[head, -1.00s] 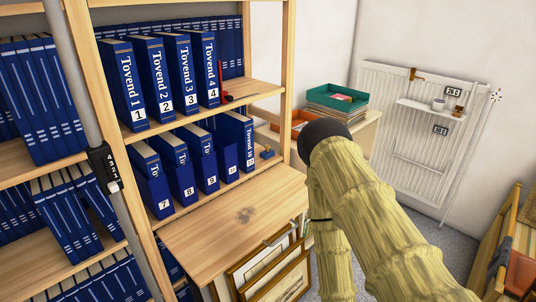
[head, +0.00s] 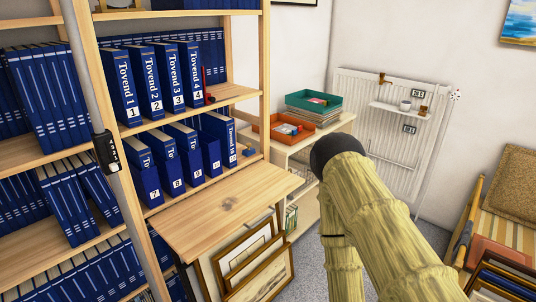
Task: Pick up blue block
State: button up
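A small blue item (head: 249,151), possibly the blue block, rests at the right end of the lower binder shelf, beside the last binder. It is too small to make out its exact shape. An orange tray (head: 265,132) on the white cabinet holds small items, with some blue among them. My arm, in a yellowish sleeve with a black elbow, fills the lower right middle and bends downward. My gripper is not in view, below the picture's edge.
Blue numbered binders (head: 121,85) fill the wooden shelves. A wooden fold-out board (head: 228,203) juts out below, with framed prints (head: 262,272) leaning under it. A teal tray (head: 314,99) sits behind the orange one. A cushioned wooden chair (head: 515,185) stands at right.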

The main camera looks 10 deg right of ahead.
aim_at(250, 151)
jog(key=z, duration=0.75)
jog(key=i, duration=0.8)
jog(key=u, duration=0.6)
